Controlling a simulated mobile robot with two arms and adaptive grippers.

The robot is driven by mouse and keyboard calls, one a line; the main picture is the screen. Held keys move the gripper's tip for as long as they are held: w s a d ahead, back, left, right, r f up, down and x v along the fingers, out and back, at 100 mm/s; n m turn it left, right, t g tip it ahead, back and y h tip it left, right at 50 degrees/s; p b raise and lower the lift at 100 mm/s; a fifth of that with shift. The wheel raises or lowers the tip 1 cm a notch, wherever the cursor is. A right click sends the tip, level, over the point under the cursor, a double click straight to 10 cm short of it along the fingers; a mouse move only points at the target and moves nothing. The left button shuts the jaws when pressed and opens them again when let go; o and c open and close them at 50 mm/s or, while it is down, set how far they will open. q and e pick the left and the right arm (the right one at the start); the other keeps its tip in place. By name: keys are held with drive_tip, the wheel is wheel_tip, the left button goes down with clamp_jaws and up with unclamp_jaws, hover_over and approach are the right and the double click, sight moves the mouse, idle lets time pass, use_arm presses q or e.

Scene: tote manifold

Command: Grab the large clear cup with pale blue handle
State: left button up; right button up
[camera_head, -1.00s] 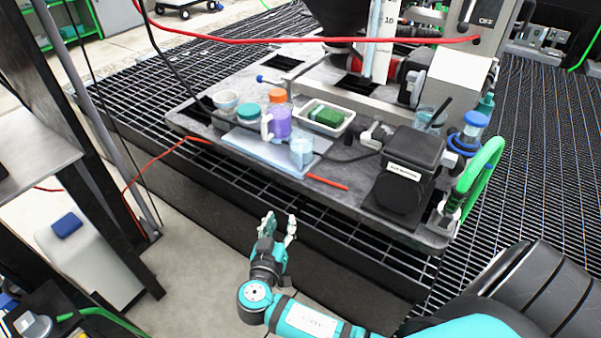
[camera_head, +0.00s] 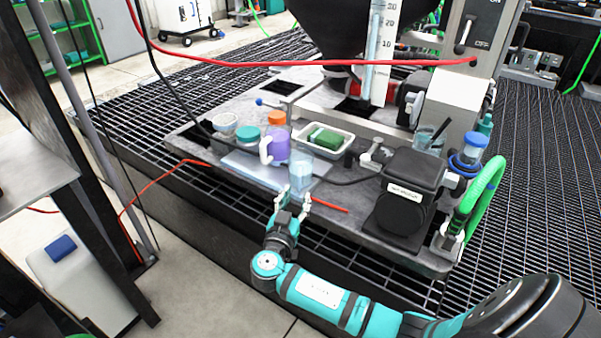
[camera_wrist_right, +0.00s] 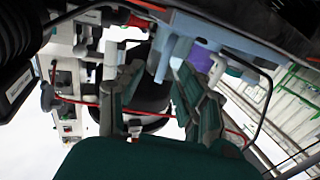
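The clear cup (camera_head: 301,168) with a pale blue tint stands upright on a light blue board (camera_head: 247,172) near the front edge of the bench. Its handle cannot be made out in the head view. My right gripper (camera_head: 295,199) is open and empty, just in front of the cup, with its fingers pointing at it. I cannot tell whether they touch the cup. In the right wrist view the fingers of the gripper (camera_wrist_right: 152,85) stand apart, with a pale blue shape (camera_wrist_right: 172,48) beyond them that I cannot identify surely. My left gripper is not in view.
A purple jug (camera_head: 277,149) with an orange lid stands just behind left of the cup. A white tray (camera_head: 343,149) with a green block lies behind it. A black box (camera_head: 407,190) stands to the right. A red cable (camera_head: 330,205) lies along the front edge.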

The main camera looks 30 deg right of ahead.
sight(299, 184)
drive_tip(key=x, duration=0.5)
drive_tip(key=shift+w+a, duration=0.2)
drive_tip(key=shift+w, duration=0.1)
clamp_jaws()
drive_tip(key=shift+r, duration=0.1)
